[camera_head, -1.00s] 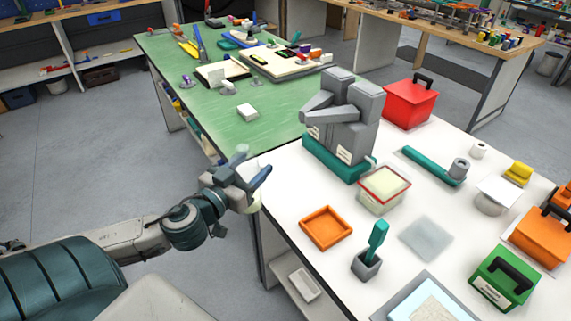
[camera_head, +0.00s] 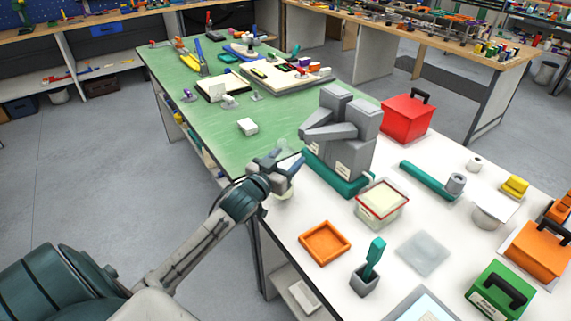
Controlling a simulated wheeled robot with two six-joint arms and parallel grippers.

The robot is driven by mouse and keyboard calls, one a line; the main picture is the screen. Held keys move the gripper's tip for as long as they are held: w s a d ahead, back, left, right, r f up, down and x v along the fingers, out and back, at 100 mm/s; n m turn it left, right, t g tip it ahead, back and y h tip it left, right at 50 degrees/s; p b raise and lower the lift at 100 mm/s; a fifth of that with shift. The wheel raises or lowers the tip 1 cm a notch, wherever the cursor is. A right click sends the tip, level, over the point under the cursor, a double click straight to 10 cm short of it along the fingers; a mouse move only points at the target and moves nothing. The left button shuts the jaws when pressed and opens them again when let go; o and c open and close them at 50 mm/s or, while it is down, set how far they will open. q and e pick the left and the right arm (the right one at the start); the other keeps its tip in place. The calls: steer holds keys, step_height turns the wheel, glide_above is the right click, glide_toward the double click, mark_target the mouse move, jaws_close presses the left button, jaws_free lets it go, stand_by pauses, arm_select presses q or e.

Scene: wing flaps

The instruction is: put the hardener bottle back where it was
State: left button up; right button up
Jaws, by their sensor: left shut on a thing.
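My left gripper (camera_head: 285,170) is at the near left corner of the white bench, shut on a pale bottle (camera_head: 285,193). I take this for the hardener bottle; the fingers hide most of it and no label is readable. Its lower part shows below the fingers. I cannot tell whether the bottle touches the bench. My right gripper is out of view.
A red-rimmed clear box (camera_head: 382,203), an orange tray (camera_head: 325,243) and a grey cup (camera_head: 364,280) with a teal tool stand on the white bench (camera_head: 296,221).

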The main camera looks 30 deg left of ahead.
arm_select(q)
step_height(320, 180, down, 2)
steer(key=shift+s+f, duration=0.1)
steer(key=shift+f, duration=0.2)
steer(key=o, duration=1.1)
steer(key=shift+o, duration=0.2)
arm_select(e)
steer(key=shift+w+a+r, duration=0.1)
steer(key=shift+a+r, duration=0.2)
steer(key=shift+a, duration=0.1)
arm_select(q)
steer(key=shift+r, duration=0.1)
steer(key=shift+s, duration=0.5)
steer(key=s+b, duration=0.3)
steer(key=s, duration=0.8)
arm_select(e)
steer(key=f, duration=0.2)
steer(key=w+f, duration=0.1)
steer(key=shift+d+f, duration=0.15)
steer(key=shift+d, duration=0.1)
